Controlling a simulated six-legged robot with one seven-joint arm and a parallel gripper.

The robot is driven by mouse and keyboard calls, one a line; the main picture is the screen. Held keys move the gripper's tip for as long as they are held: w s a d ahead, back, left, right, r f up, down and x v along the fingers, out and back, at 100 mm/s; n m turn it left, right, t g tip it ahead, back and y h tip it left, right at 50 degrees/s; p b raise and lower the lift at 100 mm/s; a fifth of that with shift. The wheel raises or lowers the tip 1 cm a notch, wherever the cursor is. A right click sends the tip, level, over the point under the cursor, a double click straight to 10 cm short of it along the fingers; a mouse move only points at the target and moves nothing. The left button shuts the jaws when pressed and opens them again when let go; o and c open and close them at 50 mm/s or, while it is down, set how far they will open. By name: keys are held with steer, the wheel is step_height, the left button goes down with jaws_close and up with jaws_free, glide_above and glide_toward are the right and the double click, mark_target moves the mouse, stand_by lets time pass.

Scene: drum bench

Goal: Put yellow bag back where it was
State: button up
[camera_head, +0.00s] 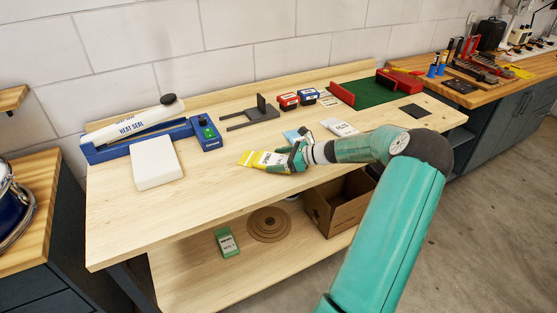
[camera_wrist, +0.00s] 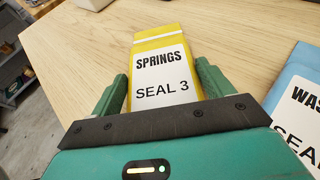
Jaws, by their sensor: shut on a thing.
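The yellow bag (camera_head: 264,160) has a white label. In the wrist view the yellow bag (camera_wrist: 163,72) reads "SPRINGS SEAL 3" and sits between my green fingers. My gripper (camera_head: 294,158) is shut on the bag's near end, over the middle of the bench; the gripper also shows in the wrist view (camera_wrist: 160,90). The bag is at or just above the bench top; I cannot tell whether it touches. Its near end is hidden by my gripper.
A blue bag (camera_wrist: 300,105) lies close to the right of my gripper. A white bag (camera_head: 340,127) lies behind my arm. The blue heat sealer (camera_head: 140,138) and a white block (camera_head: 156,163) stand at the left. Bare bench top (camera_head: 215,205) lies in front.

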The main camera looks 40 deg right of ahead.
steer(key=o, duration=1.1)
steer(key=shift+c, duration=0.2)
steer(key=v, duration=1.2)
steer(key=w+a+r+n+g+h, duration=0.1)
steer(key=a+r+n+g, duration=0.3)
steer(key=a, duration=0.5)
steer(key=w+a+r+n+g, duration=0.1)
steer(key=a+n, duration=0.4)
steer(key=a, duration=0.4)
steer(key=w+a+r+n+g+h, duration=0.1)
steer(key=a+r+n+g, duration=0.3)
steer(key=a, duration=0.6)
steer(key=s+a+r+n+t+h, duration=0.1)
steer(key=s+a+r+n+h, duration=0.1)
steer(key=s+a+n, duration=0.6)
steer(key=s+a+r+n+t+h, duration=0.1)
steer(key=s+a+r+n, duration=0.3)
steer(key=s+a+n, duration=0.4)
steer(key=shift+a+r+n+t+h, duration=0.4)
steer(key=shift+a+n+h, duration=0.35)
steer(key=shift+a, duration=0.3)
